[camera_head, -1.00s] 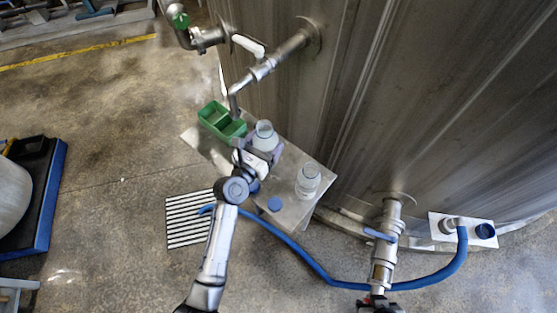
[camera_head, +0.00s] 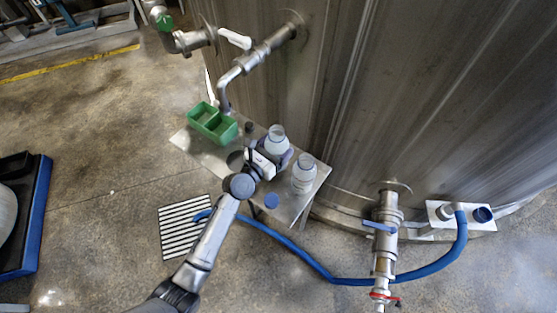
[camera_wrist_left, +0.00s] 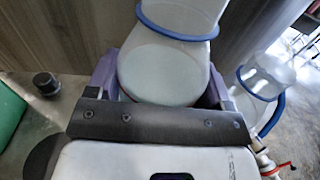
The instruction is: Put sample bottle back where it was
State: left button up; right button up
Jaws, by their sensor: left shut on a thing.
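My left gripper (camera_head: 278,155) is shut on a clear sample bottle (camera_head: 277,136) with a pale content, held upright over the small steel table (camera_head: 314,190). Its fingers press on both sides of the bottle. In the left wrist view the held bottle (camera_wrist_left: 160,72) fills the upper middle and has a blue ring around its neck. I cannot tell whether its base touches the table. A second similar bottle (camera_head: 303,175) stands on the table just to the right, apart from it; it also shows in the left wrist view (camera_wrist_left: 262,85). My right gripper is not in view.
A green two-part bin (camera_head: 212,122) sits at the table's left end. A small dark round piece (camera_head: 249,127) stands beside it. A blue cap (camera_head: 271,201) lies near the front edge. A steel pipe (camera_head: 228,85) hangs over the bin, and the tank wall (camera_head: 270,95) rises behind.

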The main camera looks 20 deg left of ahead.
aim_at(277, 156)
pick_arm(q)
jog(key=shift+f+b, duration=1.35)
jog(key=shift+f, duration=0.9)
jog(key=o, duration=1.2)
jog(key=shift+f, duration=0.15)
jog(key=shift+o, duration=0.7)
